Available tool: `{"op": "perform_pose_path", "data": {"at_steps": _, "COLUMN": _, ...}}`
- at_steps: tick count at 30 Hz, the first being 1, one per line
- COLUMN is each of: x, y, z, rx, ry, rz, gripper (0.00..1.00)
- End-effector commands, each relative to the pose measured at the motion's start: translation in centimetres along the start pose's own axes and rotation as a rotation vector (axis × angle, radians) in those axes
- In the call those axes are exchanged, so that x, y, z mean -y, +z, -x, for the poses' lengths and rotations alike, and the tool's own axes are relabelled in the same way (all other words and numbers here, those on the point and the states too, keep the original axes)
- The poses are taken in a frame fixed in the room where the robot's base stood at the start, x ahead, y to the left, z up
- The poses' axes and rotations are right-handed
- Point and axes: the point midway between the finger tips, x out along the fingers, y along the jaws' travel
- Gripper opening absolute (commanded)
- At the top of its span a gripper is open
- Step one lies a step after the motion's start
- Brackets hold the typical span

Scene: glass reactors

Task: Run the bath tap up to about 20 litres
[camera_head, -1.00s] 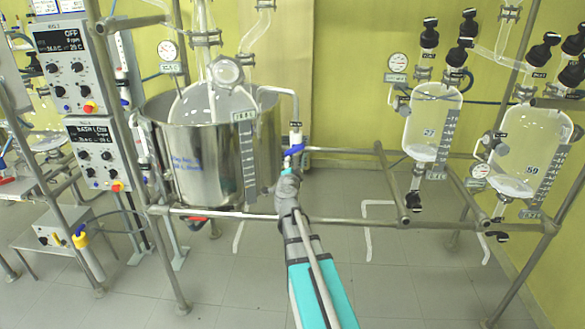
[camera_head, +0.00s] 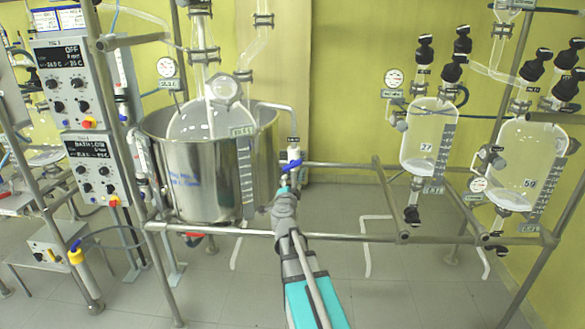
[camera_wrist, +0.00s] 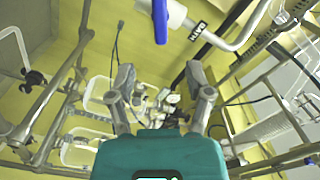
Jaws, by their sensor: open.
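The bath tap (camera_head: 294,153) is a white valve body on a bent pipe at the right rim of the steel bath (camera_head: 195,190). Its blue lever (camera_head: 291,166) lies slanted across the valve. The wrist view shows the blue lever (camera_wrist: 161,20) at the top, beside a "BATH" label. A round glass vessel (camera_head: 205,120) stands inside the bath. A level scale (camera_head: 246,172) hangs on the bath's right side; its reading is too small to tell. My gripper (camera_head: 285,187) is just below the lever. In the wrist view my gripper (camera_wrist: 160,82) is open, with nothing between its fingers.
A lower control box (camera_head: 92,163) at left reads "BATH LOW". A steel rail (camera_head: 340,237) crosses in front of the bath and behind my arm. Glass vessels (camera_head: 427,140) and (camera_head: 525,170) hang on the right frame. Open floor (camera_head: 400,290) lies at lower right.

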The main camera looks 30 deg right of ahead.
Motion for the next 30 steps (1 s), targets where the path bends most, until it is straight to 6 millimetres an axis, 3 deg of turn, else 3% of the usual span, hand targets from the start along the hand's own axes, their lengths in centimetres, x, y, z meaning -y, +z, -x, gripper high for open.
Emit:
{"op": "perform_pose_path", "data": {"at_steps": 21, "x": 0.1, "y": 0.1, "z": -9.9, "rx": 0.000, "ry": 0.000, "rz": 0.000, "gripper": 0.66}}
{"op": "perform_pose_path", "data": {"at_steps": 30, "x": 0.0, "y": 0.0, "z": -12.8, "rx": 0.000, "ry": 0.000, "rz": 0.000, "gripper": 0.66}}
